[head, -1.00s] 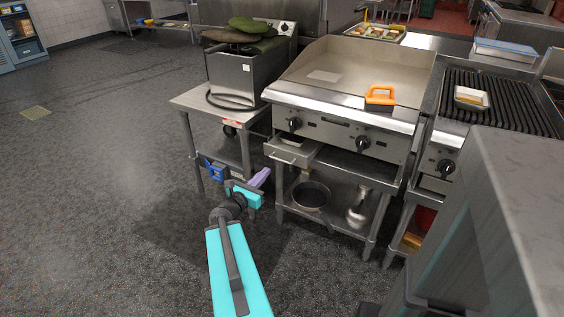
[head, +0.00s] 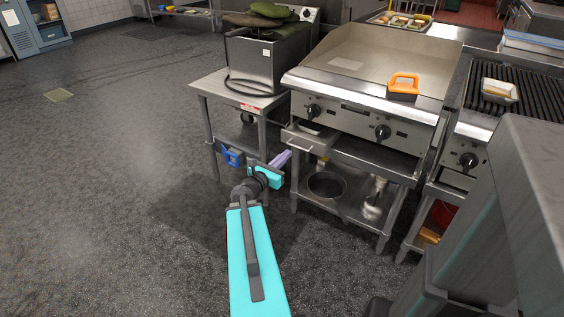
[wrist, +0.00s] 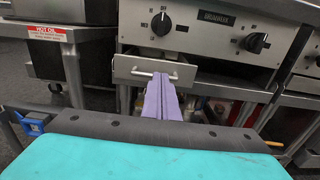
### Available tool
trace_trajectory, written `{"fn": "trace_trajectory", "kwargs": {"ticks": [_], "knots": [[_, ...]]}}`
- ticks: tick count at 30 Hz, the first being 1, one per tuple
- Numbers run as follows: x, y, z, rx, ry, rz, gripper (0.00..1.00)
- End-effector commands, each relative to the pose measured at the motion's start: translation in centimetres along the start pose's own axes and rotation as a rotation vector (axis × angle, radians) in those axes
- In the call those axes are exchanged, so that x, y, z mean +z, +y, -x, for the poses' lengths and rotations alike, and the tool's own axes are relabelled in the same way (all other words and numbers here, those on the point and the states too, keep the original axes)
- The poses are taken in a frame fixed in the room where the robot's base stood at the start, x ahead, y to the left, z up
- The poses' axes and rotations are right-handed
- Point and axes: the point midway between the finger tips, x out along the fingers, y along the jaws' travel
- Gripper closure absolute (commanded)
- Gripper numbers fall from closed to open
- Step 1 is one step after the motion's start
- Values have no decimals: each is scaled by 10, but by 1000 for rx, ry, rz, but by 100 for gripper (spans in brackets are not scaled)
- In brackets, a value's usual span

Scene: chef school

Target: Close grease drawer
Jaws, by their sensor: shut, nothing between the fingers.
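The grease drawer (head: 308,139) is a steel drawer under the left end of the griddle (head: 372,107). In the head view it juts out from the griddle's front. In the wrist view its front (wrist: 154,71) shows a thin bar handle (wrist: 155,74) just beyond my fingertips. My gripper (head: 281,160) has purple fingers, which are shut together and empty. They point at the drawer front from below and in front in the wrist view (wrist: 162,84). I cannot tell whether the tips touch the handle.
A side table (head: 240,96) with a fryer stands left of the griddle. The griddle stand's lower shelf (head: 345,205) holds a pot (head: 327,185) and a bottle. A charbroiler (head: 520,95) and a large grey block (head: 500,210) are on the right. The floor to the left is clear.

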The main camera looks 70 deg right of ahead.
Motion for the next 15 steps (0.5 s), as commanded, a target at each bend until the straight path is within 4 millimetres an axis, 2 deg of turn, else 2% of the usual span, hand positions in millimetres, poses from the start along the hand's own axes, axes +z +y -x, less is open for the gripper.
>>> {"fn": "trace_trajectory", "kwargs": {"ticks": [3, 15], "knots": [[1, 0, -18, -3, -1, 0, 100], [0, 0, -66, -2, -1, 0, 100]]}}
